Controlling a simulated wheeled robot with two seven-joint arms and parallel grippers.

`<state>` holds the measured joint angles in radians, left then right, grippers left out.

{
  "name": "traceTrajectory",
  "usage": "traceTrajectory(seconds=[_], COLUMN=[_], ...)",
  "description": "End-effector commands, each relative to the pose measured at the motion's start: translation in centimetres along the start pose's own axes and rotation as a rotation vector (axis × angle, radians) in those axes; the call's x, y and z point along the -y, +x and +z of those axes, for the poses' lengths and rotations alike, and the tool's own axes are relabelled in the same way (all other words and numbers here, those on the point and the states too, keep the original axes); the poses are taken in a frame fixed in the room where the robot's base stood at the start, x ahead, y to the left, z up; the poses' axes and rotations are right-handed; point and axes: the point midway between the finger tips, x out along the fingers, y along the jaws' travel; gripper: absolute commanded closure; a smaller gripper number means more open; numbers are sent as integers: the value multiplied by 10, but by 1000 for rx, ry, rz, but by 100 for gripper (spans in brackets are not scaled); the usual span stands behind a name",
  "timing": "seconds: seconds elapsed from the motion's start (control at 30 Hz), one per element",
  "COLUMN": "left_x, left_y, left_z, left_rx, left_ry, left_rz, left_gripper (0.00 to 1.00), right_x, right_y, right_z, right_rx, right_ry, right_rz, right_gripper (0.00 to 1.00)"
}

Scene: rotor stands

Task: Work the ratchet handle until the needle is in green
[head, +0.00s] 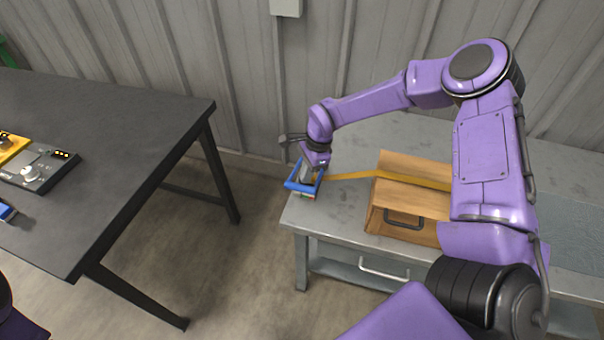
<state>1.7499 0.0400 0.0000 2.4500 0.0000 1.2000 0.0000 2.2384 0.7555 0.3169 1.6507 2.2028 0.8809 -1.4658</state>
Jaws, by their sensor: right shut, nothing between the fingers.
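The blue ratchet handle (303,184) is at the left end of the grey workbench (345,225), a U-shaped frame near the bench edge. A yellow strap (350,176) runs from it to the right and over a brown box (408,203). My right gripper (309,172) is at the handle, pointing down, with its fingers shut and nothing between them. Whether it touches the handle I cannot tell. The ratchet body is mostly hidden by the gripper and handle. I cannot make out a needle or a green zone. My left gripper is out of view.
A dark table (110,130) stands at the left, with a grey control panel (40,168) and yellow and blue items on it. A floor gap separates it from the workbench. A corrugated wall is close behind. The box has a dark handle.

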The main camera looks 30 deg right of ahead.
Motion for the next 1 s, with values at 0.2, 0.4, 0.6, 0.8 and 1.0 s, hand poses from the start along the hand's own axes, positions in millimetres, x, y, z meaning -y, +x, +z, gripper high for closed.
traceTrajectory(seconds=[0.2,0.4,0.6,0.8,1.0], left_x=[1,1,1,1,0], left_y=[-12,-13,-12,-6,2], left_z=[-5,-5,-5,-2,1], left_rx=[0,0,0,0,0], left_ry=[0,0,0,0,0], left_rz=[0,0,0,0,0], left_gripper=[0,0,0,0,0], right_x=[-1,-2,-3,-3,0], right_y=[-14,-16,-17,-43,-89], right_z=[-17,-31,-33,-33,-25], right_rx=[3,-4,-6,-3,-2], right_ry=[5,5,9,13,5], right_rz=[1,4,5,0,-6], right_gripper=[100,100,100,100,100])
